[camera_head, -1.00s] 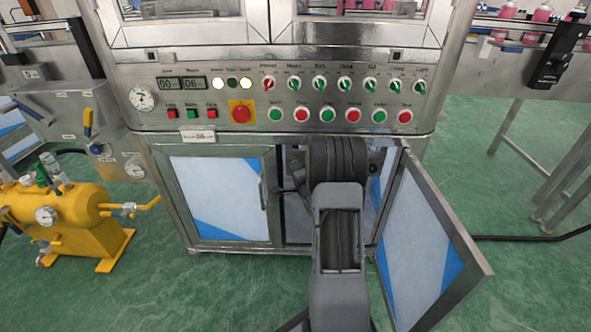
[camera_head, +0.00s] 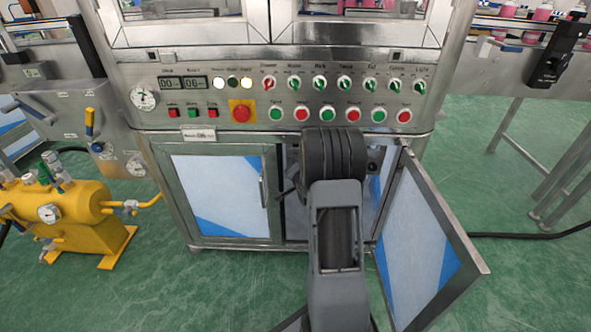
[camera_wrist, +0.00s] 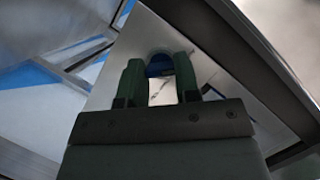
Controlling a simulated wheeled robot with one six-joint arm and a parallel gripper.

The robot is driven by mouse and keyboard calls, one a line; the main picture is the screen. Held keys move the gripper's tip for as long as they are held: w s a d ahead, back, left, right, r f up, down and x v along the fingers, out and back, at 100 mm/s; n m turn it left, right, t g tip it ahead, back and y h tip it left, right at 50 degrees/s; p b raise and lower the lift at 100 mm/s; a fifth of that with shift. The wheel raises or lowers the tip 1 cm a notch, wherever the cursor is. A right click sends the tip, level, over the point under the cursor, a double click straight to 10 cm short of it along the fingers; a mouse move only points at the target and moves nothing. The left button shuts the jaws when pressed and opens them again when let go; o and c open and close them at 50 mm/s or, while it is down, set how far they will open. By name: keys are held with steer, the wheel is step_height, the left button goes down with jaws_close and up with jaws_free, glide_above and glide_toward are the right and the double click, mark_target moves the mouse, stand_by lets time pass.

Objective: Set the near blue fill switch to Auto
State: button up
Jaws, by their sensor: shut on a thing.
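In the wrist view the two green fingers of my gripper (camera_wrist: 158,60) stand on either side of a small dark blue switch knob (camera_wrist: 157,70). The gripper is shut on this knob, which sits in front of a light metal plate (camera_wrist: 108,80). The fingers hide the knob's sides, and I cannot read its setting or any label. In the head view my arm reaches into the open right bay of the machine's lower cabinet (camera_head: 292,218). My gripper and the blue switch are hidden there behind my arm.
The cabinet's right door (camera_head: 425,235) stands open to the right of my arm. The left door (camera_head: 220,190) is shut. Above is a control panel (camera_head: 225,135) with knobs and buttons. A yellow tank (camera_head: 75,215) stands at the left.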

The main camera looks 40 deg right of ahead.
stand_by(0.4)
steer(key=o, duration=0.9)
steer(key=shift+p+v, duration=2.1)
steer(key=shift+v, duration=4.85)
steer(key=shift+d, duration=0.1)
